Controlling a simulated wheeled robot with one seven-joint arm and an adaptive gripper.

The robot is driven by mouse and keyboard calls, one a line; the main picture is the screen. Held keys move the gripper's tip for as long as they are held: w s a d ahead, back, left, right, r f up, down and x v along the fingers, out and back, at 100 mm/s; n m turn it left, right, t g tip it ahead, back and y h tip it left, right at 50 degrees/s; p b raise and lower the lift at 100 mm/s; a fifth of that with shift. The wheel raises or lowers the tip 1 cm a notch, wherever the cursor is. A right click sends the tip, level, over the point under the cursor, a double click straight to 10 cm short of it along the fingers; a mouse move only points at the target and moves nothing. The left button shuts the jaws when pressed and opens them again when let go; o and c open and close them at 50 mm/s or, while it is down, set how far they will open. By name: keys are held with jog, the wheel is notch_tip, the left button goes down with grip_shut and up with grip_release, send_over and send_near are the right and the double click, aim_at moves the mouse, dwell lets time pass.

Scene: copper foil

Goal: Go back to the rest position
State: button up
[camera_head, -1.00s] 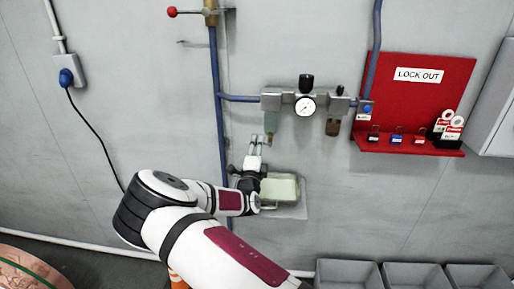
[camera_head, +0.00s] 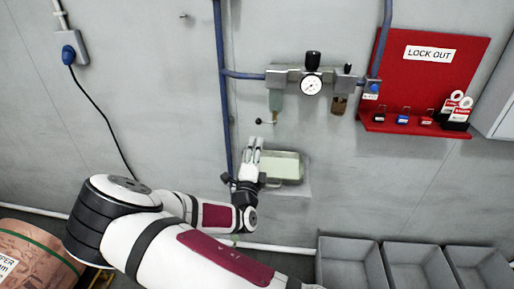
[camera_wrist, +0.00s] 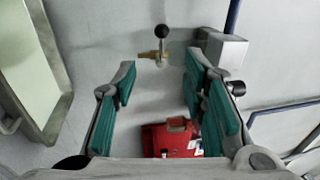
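My gripper (camera_head: 254,146) is in front of the wall, fingers pointing up, below the filter and regulator unit (camera_head: 292,76). In the wrist view my gripper (camera_wrist: 160,80) is open, its two teal-padded fingers well apart with nothing held between them. Beyond the fingertips shows a small brass valve with a black ball-ended lever (camera_wrist: 161,32), apart from the fingers.
A pale green box (camera_head: 285,166) on the wall is close right of my gripper. A red LOCK OUT board (camera_head: 420,85) with padlocks and tags hangs at right. Blue pipe (camera_head: 223,100) runs at left. Grey bins (camera_head: 350,262) stand lower right, a copper-coloured roll (camera_head: 35,255) lower left.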

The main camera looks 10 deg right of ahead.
jog(key=s+d+r+m+g+h, duration=0.45)
jog(key=s+d+m+g, duration=0.2)
jog(key=d+m, duration=0.35)
jog(key=s+d+r+m+g+h, duration=0.45)
jog(key=d+m+g, duration=0.25)
jog(key=m, duration=0.6)
jog(key=s+d+r+m+g+y, duration=0.25)
jog(key=s+m+g+y, duration=0.3)
jog(key=s+m, duration=0.6)
jog(key=s+a+r+m+t+y, duration=0.5)
jog(key=s+a+r+m+y, duration=0.5)
jog(key=s+m, duration=0.5)
notch_tip(320, 180, up, 2)
jog(key=a, duration=0.2)
jog(key=shift+s+a+t, duration=0.15)
jog(key=shift+a+t, duration=0.15)
jog(key=shift+a, duration=0.1)
jog(key=shift+m+y, duration=0.25)
jog(key=shift+c, duration=0.5)
